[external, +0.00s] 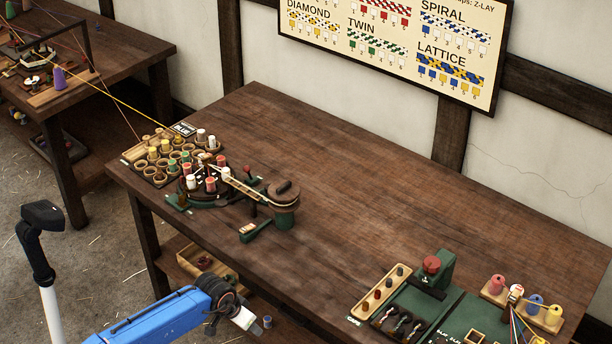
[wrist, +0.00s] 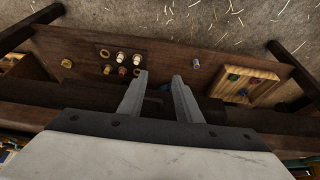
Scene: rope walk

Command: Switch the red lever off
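A small red-tipped lever (external: 248,171) seems to stand beside the round braiding machine (external: 210,190) at the left of the long table. A larger red knob (external: 432,265) tops the green machine at the table's front right. I cannot tell for sure which is the red lever, nor its switch position. My gripper (external: 256,325) is low in front of the table, well apart from both. In the wrist view its two fingers (wrist: 159,82) are spread with nothing between them. Neither red part shows in the wrist view.
The long table (external: 350,200) has a wide clear middle. A second table (external: 105,52) with yarns stands at the back left.

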